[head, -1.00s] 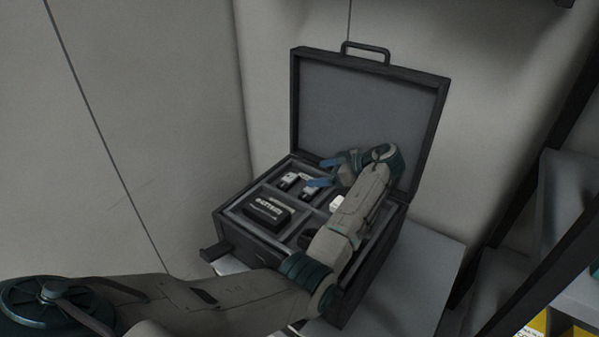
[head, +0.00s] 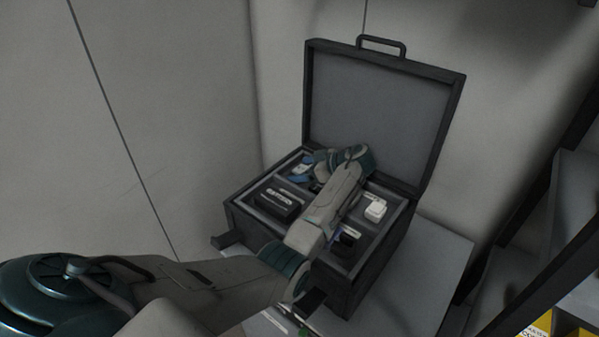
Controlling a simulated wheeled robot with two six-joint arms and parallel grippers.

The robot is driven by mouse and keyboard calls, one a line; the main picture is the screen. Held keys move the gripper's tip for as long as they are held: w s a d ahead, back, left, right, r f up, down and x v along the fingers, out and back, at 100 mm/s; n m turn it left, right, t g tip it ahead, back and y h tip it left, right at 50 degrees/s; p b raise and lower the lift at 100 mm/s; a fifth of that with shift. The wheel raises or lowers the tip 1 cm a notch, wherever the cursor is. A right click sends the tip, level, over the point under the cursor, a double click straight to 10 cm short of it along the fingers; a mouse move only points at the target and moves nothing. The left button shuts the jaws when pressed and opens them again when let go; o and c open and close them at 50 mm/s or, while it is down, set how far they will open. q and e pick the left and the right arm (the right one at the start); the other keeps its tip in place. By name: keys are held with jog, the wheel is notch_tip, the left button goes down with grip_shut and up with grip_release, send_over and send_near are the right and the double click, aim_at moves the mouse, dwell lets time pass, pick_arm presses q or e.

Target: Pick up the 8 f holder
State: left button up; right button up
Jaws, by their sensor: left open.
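The open black case (head: 330,285) stands on a light surface, its lid up at the back. My left gripper (head: 303,170), with blue fingers, is open over the case's back left compartment. A small whitish-grey piece (head: 301,169) shows between or just below the fingers. It may be a holder, but its marking is too small to read, and I cannot tell whether the fingers touch it. My left forearm crosses the case and hides its middle. My right gripper is not in view.
A black box (head: 279,205) sits in the front left compartment. A white piece (head: 375,210) and a dark piece (head: 347,242) sit on the right. The raised lid (head: 380,110) stands behind the gripper. Dark shelving (head: 530,240) stands at far right.

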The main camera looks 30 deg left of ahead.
pick_arm(q)
jog(key=c, duration=0.8)
jog(key=shift+o, duration=0.2)
jog(key=shift+w, duration=0.1)
